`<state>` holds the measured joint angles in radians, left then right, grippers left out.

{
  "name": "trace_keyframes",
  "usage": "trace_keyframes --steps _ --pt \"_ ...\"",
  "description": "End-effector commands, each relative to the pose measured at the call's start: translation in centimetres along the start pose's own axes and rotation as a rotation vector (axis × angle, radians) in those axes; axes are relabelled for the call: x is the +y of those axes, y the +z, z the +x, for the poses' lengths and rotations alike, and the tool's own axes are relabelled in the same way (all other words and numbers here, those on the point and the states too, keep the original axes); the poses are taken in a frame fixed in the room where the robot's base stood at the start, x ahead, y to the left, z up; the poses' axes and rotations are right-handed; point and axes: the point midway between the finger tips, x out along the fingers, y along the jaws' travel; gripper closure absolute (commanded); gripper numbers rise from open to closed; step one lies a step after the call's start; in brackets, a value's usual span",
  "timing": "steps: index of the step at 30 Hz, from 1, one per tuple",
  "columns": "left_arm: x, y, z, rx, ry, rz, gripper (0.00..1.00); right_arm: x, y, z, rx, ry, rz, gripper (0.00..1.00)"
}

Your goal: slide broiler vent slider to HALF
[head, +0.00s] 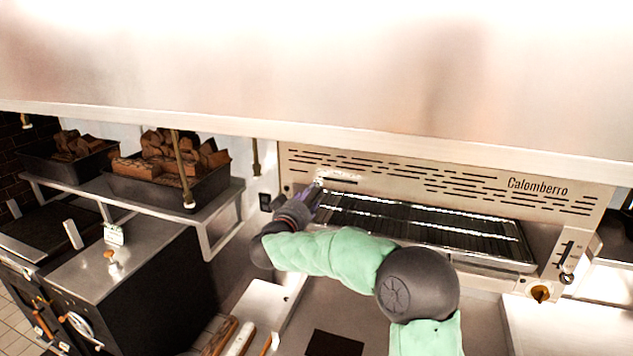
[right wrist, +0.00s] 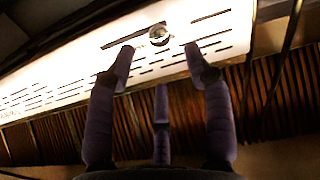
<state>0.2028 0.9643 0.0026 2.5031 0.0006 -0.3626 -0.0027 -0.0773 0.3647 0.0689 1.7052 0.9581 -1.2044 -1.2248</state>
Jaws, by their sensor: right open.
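The broiler (head: 400,178) has a steel front with rows of slots and the name Calomberro. In the right wrist view a small round metal knob (right wrist: 159,34) stands out from the slotted panel (right wrist: 75,82), beside a long dark slot; it looks like the vent slider. Small marks beside it are too blurred to read. My right gripper (head: 314,196) is at the left end of the broiler front. In the wrist view its dark fingers (right wrist: 160,56) are spread, one on each side of the knob and apart from it. My left gripper is not in view.
A wire rack (head: 425,228) juts out below the panel. At the broiler's right is a vertical slot with a lever knob (head: 566,278) and a brass dial (head: 540,293). Trays of wood (head: 190,188) sit on a shelf at left. A steel hood (head: 320,80) overhangs everything.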

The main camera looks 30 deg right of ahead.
Motion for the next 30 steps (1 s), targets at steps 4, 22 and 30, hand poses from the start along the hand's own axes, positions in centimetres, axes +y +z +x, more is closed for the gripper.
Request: trace_keyframes --steps 4,22,30 --pt "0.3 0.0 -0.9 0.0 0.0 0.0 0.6 0.1 -0.2 2.9 0.0 0.003 0.0 0.48" --pt "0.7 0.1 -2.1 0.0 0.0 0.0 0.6 0.0 -0.1 8.3 0.002 -0.002 0.001 0.48" --pt "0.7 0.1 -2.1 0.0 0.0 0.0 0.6 0.0 -0.1 8.3 0.002 -0.002 0.001 0.76"
